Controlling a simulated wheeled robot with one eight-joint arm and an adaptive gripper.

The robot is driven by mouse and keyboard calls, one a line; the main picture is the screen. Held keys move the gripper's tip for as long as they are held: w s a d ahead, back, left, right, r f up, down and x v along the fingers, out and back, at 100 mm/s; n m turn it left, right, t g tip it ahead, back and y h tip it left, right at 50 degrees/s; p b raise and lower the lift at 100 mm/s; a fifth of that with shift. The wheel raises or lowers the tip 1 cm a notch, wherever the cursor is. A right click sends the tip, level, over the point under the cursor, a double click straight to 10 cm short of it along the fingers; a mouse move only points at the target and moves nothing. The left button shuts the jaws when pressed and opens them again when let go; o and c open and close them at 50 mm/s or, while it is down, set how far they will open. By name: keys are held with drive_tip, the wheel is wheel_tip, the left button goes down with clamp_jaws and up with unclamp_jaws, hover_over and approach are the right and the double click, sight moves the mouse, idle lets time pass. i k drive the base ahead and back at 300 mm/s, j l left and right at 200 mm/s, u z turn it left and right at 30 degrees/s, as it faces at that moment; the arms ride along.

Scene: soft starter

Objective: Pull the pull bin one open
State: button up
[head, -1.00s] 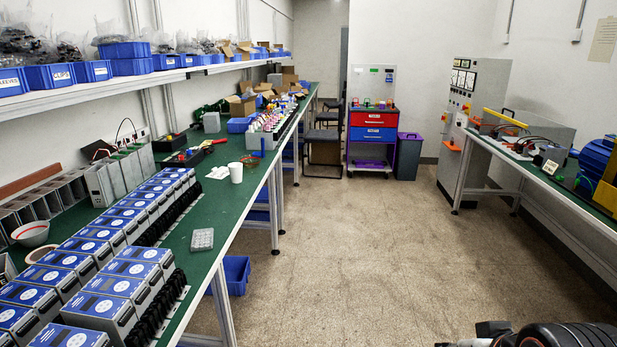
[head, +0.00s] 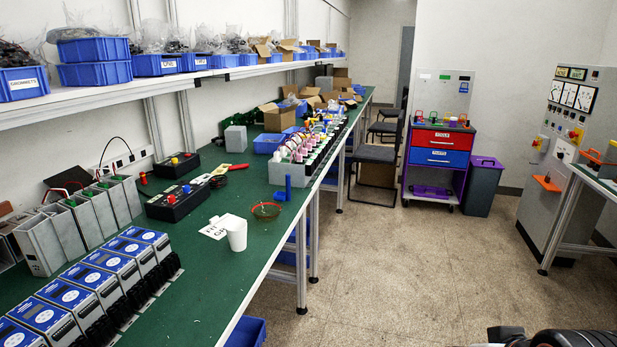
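A tool cart (head: 404,178) stands on the floor at the back, right of centre. It has a red drawer (head: 439,140) above a blue drawer (head: 438,157), both with labels and both looking shut. An open shelf with purple items (head: 431,191) is below them. Blue bins stand along the wall shelf, one labelled GROMMETS (head: 24,84). I cannot tell which of these is pull bin one. Part of my arm (head: 580,338) shows at the bottom right edge, far from the cart. No gripper fingers are in view.
A long green workbench (head: 190,282) runs along the left, crowded with devices, a white cup (head: 236,234) and cartons. A dark bin with a purple lid (head: 484,185) stands right of the cart. A grey control cabinet (head: 566,150) is at the right. The middle floor is clear.

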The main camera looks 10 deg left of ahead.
sight(156, 64)
drive_tip(key=i+u, duration=0.1)
drive_tip(key=i, duration=0.75)
drive_tip(key=i+l+u, duration=0.1)
drive_tip(key=i, duration=0.75)
